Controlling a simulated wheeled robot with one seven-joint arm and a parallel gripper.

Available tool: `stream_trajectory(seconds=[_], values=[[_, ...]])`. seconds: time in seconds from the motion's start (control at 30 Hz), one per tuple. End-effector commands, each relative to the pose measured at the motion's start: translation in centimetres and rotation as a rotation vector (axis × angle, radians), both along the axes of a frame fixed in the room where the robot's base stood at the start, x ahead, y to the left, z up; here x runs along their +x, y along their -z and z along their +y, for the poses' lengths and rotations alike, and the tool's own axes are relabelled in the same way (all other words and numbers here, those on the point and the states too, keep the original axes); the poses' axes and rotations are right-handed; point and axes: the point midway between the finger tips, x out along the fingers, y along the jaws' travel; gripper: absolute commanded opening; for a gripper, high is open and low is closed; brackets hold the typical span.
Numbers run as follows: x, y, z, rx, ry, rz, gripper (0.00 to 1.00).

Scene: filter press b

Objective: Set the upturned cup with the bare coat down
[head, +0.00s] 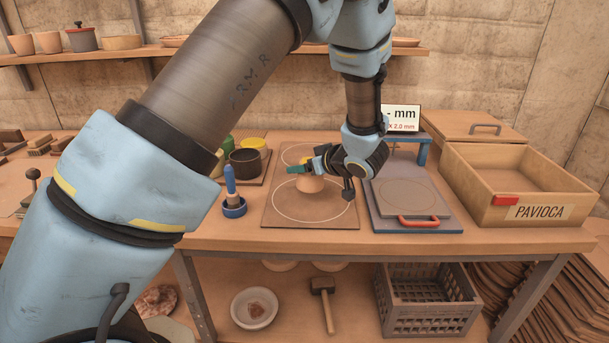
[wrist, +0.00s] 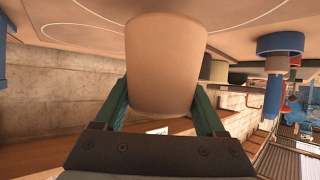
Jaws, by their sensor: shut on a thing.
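A plain tan clay cup (head: 310,184) is between the green fingers of my gripper (head: 303,169), over the ringed board (head: 285,220). In the wrist view the bare, unmarked cup wall (wrist: 165,50) fills the middle, with one green finger on each side. The wider end of the cup faces the board, and the narrower end is toward my gripper. The cup is within or above the large front white ring. My gripper partly hides it in the head view, and I cannot tell whether its rim touches the board.
A blue-handled tool in a blue holder (head: 233,207) stands left of the board, with dark, green and yellow pots (head: 245,162) behind. A gauge plate with a red handle (head: 418,222) is right of the board. The PAVIOCA box (head: 538,213) is farther right.

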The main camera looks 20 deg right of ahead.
Motion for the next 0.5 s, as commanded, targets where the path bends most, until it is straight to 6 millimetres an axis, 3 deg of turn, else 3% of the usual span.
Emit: stream_trajectory(seconds=[0.2, 0.5], values=[[0.0, 2.9, 0.0, 0.002, 0.000, 0.000, 0.11], [0.0, 3.2, 0.0, 0.000, 0.000, -0.001, 0.11]])
